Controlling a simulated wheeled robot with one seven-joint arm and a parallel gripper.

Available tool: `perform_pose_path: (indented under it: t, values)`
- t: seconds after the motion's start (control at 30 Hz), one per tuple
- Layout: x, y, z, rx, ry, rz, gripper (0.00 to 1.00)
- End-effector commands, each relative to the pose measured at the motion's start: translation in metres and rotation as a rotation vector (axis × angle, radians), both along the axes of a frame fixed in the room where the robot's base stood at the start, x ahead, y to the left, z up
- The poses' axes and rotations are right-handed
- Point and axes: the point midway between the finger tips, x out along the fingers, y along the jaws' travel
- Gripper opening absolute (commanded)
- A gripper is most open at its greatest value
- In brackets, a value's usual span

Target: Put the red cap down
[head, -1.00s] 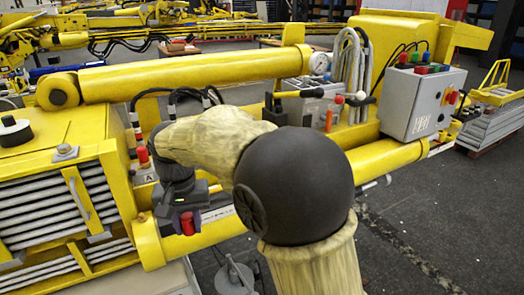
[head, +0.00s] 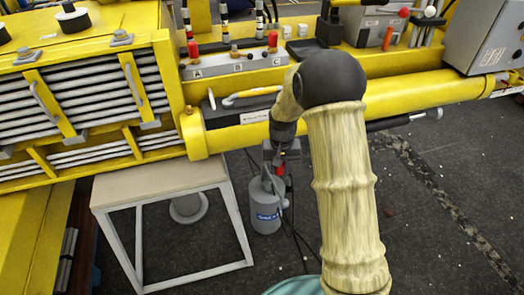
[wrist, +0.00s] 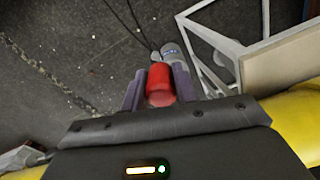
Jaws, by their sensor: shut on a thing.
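My gripper (head: 281,158) points down in front of the yellow lower boom tube. It is shut on a red cap (head: 281,171), which hangs in the air to the right of the stool. In the wrist view the red cap (wrist: 160,84) sits between the two purple-grey fingers of my gripper (wrist: 159,92). The stool's beige top (head: 160,180) is flat and bare. It also shows in the wrist view (wrist: 283,62) at the right. Other red caps stand at A (head: 193,48) and C (head: 272,40) on the grey block.
A grey canister (head: 265,212) stands on the floor beside the stool, below my gripper, with thin dark hoses near it. The yellow boom tube (head: 420,105) runs behind my arm. A grey pedestal (head: 188,205) shows under the stool. Dark floor at the right is open.

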Motion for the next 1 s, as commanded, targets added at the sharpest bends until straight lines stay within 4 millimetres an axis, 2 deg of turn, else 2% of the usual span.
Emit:
perform_pose_path:
  t: [0.03, 0.1, 0.2, 0.33, 0.47, 1.0]
  values:
    - [-0.001, -0.014, -0.026, 0.0, 0.008, -0.003, 0.0]
    - [-0.002, -0.03, -0.053, 0.001, 0.008, 0.0, 0.0]
    - [-0.005, -0.05, -0.086, 0.002, 0.007, 0.006, 0.0]
    - [-0.01, -0.066, -0.112, 0.003, 0.004, 0.012, 0.0]
    - [-0.011, -0.071, -0.119, 0.004, 0.0, 0.016, 0.0]
    - [-0.011, -0.065, -0.118, 0.003, 0.0, 0.025, 0.0]
